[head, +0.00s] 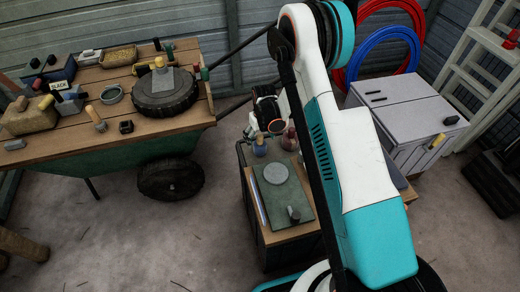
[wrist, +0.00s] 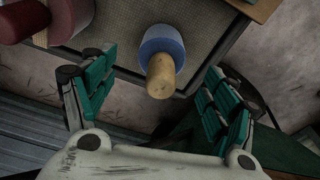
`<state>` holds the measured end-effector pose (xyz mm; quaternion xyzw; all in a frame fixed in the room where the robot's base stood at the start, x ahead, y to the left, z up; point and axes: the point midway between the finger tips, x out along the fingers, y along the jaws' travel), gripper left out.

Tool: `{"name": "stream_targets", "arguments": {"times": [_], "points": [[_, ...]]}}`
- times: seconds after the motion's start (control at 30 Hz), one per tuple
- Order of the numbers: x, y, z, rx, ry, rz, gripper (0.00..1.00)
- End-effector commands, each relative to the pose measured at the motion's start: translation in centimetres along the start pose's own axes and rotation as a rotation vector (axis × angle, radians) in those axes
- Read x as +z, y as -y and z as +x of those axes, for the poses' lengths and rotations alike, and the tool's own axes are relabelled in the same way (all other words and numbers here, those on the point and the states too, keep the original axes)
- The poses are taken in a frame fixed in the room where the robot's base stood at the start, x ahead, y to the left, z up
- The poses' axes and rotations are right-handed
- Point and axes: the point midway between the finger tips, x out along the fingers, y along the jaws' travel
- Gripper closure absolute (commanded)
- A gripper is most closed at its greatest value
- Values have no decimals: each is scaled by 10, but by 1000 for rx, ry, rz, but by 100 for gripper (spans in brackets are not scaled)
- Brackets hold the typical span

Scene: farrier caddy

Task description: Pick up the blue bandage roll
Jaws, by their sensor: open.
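The blue bandage roll (wrist: 176,40) sits on a dark grey tray or mat in the wrist view, with a tan wooden cylinder (wrist: 160,78) standing out of it toward the camera. In the head view a small blue thing (head: 260,150), seemingly the same roll, is at the back left of the small cabinet. My gripper (wrist: 160,66) is open, with its teal-padded fingers spread left and right of the roll. Both fingers look apart from the roll, and nothing is held. In the head view my arm hides part of the cabinet top.
Dark red items (wrist: 68,18) lie left of the roll on the same tray. The cabinet (head: 308,238) also carries a green board (head: 275,200) with a grey disc. A loaded green cart (head: 110,148) stands left. A grey cabinet (head: 395,95) stands right. Floor between is clear.

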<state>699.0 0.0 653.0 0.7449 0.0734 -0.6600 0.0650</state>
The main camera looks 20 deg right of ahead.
Motion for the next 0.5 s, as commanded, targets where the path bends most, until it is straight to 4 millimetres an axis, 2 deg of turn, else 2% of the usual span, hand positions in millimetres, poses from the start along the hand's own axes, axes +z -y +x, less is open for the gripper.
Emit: {"name": "stream_targets", "arguments": {"times": [0.03,0.2,0.47,0.5], "points": [[0,0,12,0,0,0,21],[0,0,34,0,0,0,21],[0,1,37,0,0,0,21],[0,1,37,0,0,0,26]]}}
